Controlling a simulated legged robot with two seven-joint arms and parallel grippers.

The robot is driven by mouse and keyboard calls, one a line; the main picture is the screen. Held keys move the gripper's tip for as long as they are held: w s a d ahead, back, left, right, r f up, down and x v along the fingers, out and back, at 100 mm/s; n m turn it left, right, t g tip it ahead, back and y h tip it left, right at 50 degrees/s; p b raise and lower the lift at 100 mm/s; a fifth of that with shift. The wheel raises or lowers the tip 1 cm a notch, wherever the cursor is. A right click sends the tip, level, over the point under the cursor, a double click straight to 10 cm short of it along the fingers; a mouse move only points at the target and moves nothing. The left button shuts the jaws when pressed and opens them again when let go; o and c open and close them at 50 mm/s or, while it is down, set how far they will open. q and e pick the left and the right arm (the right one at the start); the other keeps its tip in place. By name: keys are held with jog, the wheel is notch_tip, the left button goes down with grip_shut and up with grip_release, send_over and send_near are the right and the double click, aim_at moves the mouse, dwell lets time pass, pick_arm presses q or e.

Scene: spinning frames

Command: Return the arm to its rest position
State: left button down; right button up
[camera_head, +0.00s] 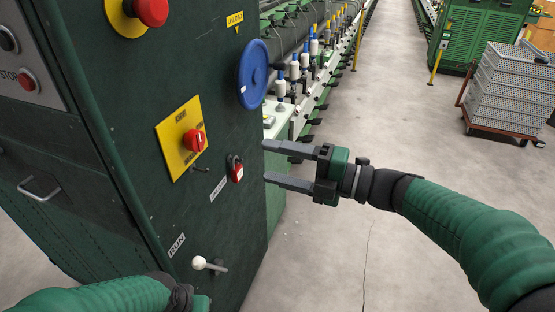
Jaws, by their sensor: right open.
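My right gripper (276,164) shows in the middle of the head view. Its two grey fingers are apart, point left, and hold nothing. They reach toward the side panel of the dark green machine cabinet (130,85), close to a red padlock (236,170); I cannot tell whether they touch anything. My right arm, in a green sleeve, comes in from the lower right. My left arm's green sleeve shows at the bottom left; its gripper is not visible.
The cabinet carries a red rotary switch (194,140) on a yellow plate, a blue handwheel (253,75), a red button (152,11) and a white-knobbed lever (199,262). A row of spindles (295,68) runs behind. Stacked crates (508,90) stand far right. The grey floor (400,130) between is clear.

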jog(key=w+d+f+m+t+h+p, duration=0.3)
jog(key=w+d+m+t+h+p, duration=0.35)
jog(key=m, duration=0.75)
jog(key=d+f+m+h, duration=0.6)
jog(key=d+h, duration=0.1)
jog(key=d, duration=0.2)
jog(key=s+d+f+m+g+h+p, duration=0.1)
jog(key=s+f+m+g, duration=0.4)
jog(key=s, duration=0.6)
jog(key=s+d+f+m+g+h+p, duration=0.2)
jog(key=s+f+m+g, duration=0.3)
jog(key=s, duration=0.6)
notch_tip(320, 180, down, 4)
jog(key=shift+s+d+r+m+p, duration=0.3)
jog(key=shift+s+d+m, duration=0.1)
jog(key=shift+d+m, duration=0.6)
jog(key=shift+a+h, duration=0.15)
jog(key=shift+h, duration=0.1)
